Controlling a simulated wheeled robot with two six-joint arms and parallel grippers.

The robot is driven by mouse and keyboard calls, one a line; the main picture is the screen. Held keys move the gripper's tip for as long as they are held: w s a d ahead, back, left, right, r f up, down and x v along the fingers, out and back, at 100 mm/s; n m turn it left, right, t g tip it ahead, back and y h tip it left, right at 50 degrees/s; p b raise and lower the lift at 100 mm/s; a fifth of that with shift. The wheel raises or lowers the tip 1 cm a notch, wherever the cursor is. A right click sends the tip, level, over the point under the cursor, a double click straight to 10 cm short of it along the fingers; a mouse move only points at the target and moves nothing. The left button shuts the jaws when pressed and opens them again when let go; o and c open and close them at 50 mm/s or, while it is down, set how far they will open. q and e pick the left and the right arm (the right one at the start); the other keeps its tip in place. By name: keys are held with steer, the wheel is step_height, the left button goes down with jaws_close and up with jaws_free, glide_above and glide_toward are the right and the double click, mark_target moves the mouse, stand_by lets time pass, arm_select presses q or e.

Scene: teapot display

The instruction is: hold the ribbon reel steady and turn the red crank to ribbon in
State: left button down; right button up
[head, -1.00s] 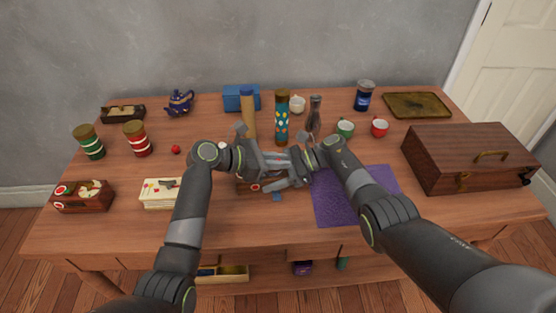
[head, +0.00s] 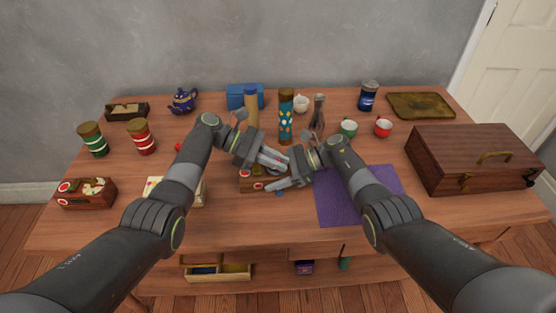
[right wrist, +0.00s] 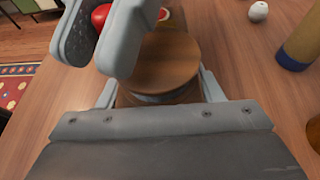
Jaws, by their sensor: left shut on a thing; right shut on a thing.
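The ribbon reel (head: 247,185) is a small brown wooden piece near the table's front middle, partly hidden by both grippers. In the right wrist view its round wooden top (right wrist: 165,62) sits between my right gripper's fingers. My right gripper (head: 276,185) is shut on the reel. The crank's red knob (right wrist: 101,14) shows at the top left of the right wrist view, beside grey fingers. My left gripper (head: 280,163) reaches over the reel from the left and is shut on the red crank. The grip itself is mostly hidden in the head view.
A purple cloth (head: 345,200) lies right of the reel, and a large wooden chest (head: 470,160) stands farther right. A patterned bottle (head: 286,122) and a tan cylinder (head: 251,110) stand close behind the grippers. A cream box (head: 153,186) is partly behind my left arm.

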arm_select(q)
steer(key=shift+a+f+m+g, duration=0.15)
steer(key=shift+a+m+g, duration=0.1)
steer(key=shift+m+g, duration=0.25)
stand_by(0.3)
steer(key=c, duration=1.4)
jaws_free()
steer(key=v, duration=0.7)
steer(key=shift+w+a, duration=0.15)
steer(key=shift+w, duration=0.05)
